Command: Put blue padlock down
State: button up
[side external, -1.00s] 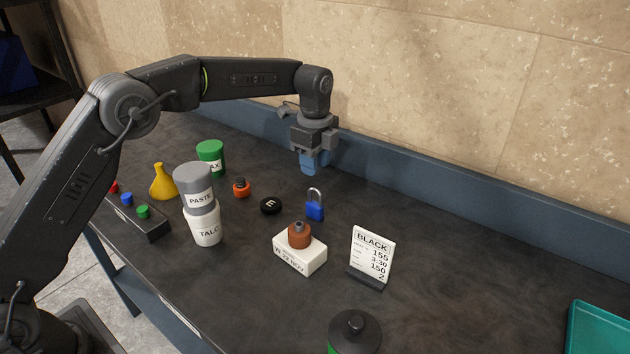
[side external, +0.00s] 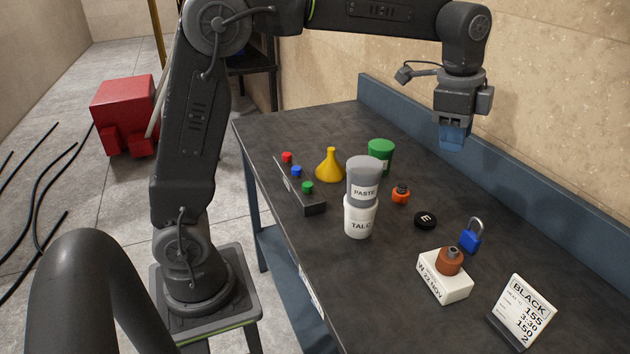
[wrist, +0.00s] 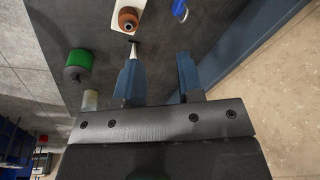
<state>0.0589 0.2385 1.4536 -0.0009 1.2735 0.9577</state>
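The blue padlock (side external: 470,241) stands on the dark bench top with its grey shackle upward, between the black disc marked E and the back ledge. Only part of it shows at the top edge of the wrist view (wrist: 180,9). My gripper (side external: 453,142) hangs in the air above the bench, higher than the padlock and apart from it. In the wrist view my gripper's two blue fingers (wrist: 158,62) are spread with a clear gap and nothing between them.
Near the padlock are the black disc (side external: 425,220), a white block (side external: 444,284) with a brown knob, and the BLACK sign (side external: 521,311). The PASTE jar (side external: 363,180) stands on the TALC jar (side external: 360,219). A blue ledge (side external: 540,200) runs along the bench back.

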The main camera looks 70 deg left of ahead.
jog(key=s+a+f+n+t, duration=0.1)
jog(key=s+n, duration=0.4)
jog(key=s, duration=0.7)
jog(key=s+a+f+n+t, duration=0.1)
jog(key=s+f+n, duration=0.3)
jog(key=s, duration=0.8)
jog(key=n+t, duration=0.1)
jog(key=n, duration=0.1)
jog(key=shift+s+a+n+t, duration=0.3)
jog(key=shift+s, duration=0.1)
jog(key=shift+f, duration=0.1)
